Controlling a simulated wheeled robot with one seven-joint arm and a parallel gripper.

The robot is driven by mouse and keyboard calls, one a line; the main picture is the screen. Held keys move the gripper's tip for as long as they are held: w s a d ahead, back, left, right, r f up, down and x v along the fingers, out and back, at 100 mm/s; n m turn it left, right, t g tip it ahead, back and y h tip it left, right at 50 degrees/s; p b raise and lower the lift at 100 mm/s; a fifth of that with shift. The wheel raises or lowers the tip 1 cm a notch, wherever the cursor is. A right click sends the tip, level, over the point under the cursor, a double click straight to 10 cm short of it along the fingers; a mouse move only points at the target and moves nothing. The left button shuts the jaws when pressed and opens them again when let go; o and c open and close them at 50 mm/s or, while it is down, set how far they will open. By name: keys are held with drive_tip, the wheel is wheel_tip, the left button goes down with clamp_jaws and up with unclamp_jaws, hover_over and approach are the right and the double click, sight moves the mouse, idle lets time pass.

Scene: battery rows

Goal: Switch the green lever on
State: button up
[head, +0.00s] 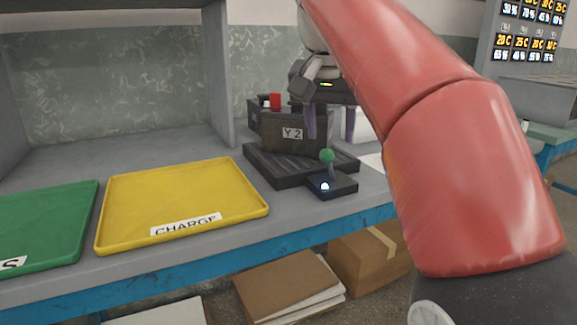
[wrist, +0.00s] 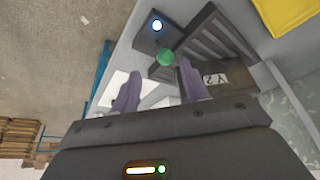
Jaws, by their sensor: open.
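The green lever (head: 327,156) has a round green knob on a short stick, on a small dark switch box (head: 345,187) near the bench's front edge. The stick looks close to upright, leaning slightly left. A small blue-white light (head: 325,186) glows on the box. My gripper (head: 330,138) is open, with two purple fingers pointing down, above and behind the knob. In the wrist view, the knob (wrist: 166,57) appears just beyond the fingertips (wrist: 160,69), between their lines. Nothing is held, and I see no clear contact with the knob.
A yellow CHARGE tray (head: 150,188) and a green tray (head: 45,225) lie left. Cardboard boxes (head: 365,257) sit below the bench.

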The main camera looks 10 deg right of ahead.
sight(326, 150)
drive_tip(key=shift+w+a+f, duration=0.15)
drive_tip(key=shift+w+a, duration=0.2)
drive_tip(key=shift+a, duration=0.05)
drive_tip(key=b+x, duration=0.3)
drive_tip(key=x, duration=0.4)
drive_tip(key=shift+d, duration=0.15)
